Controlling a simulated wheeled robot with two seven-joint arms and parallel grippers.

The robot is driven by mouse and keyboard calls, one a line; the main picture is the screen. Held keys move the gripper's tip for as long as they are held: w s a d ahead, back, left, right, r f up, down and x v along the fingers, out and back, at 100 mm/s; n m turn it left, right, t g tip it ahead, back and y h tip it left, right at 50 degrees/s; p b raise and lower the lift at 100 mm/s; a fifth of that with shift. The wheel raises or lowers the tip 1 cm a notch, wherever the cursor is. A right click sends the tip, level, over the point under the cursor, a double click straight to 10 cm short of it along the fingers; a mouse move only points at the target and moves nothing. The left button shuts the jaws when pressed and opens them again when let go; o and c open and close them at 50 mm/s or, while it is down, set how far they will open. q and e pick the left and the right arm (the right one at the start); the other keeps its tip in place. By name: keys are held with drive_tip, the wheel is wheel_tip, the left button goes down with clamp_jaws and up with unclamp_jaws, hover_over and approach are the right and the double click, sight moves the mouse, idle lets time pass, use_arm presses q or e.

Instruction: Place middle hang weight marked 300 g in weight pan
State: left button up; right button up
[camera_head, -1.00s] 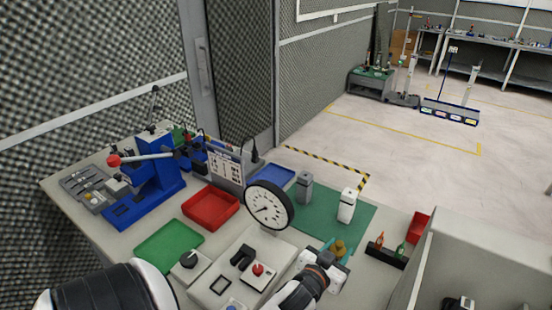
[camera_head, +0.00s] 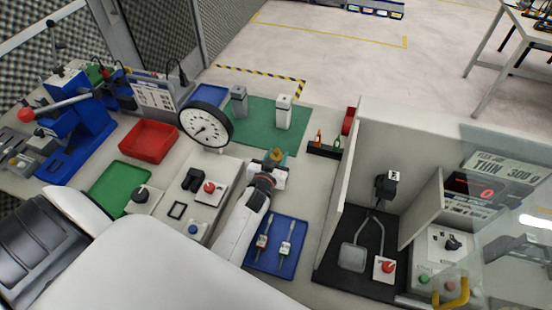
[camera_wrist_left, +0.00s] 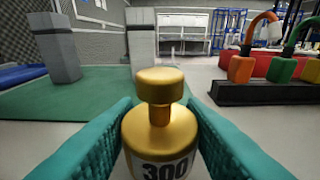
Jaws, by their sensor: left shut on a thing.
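The brass weight marked 300 (camera_wrist_left: 160,140) has a knob on top and stands upright between the teal fingers of my left gripper (camera_wrist_left: 160,125). In the head view the weight (camera_head: 275,154) shows small and gold at the front edge of the green mat, with my left gripper (camera_head: 279,160) shut around it. I cannot tell whether its base touches the table. A square grey plate (camera_head: 352,257) on thin arms, which looks like the weight pan, is in the walled booth on the right, well apart from the gripper. My right gripper is not in view.
The booth's pale walls (camera_head: 352,170) stand between the left gripper and the plate. A round dial (camera_head: 205,125), blue tray (camera_head: 278,245) and black rack (camera_head: 324,149) surround the arm. Two grey posts stand on the mat.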

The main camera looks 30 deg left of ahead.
use_arm(q)
drive_tip(key=shift+w+f, duration=0.1)
drive_tip(key=shift+f, duration=0.5)
drive_tip(key=shift+f, duration=0.2)
drive_tip(key=o, duration=1.2)
drive_tip(key=shift+c, duration=0.2)
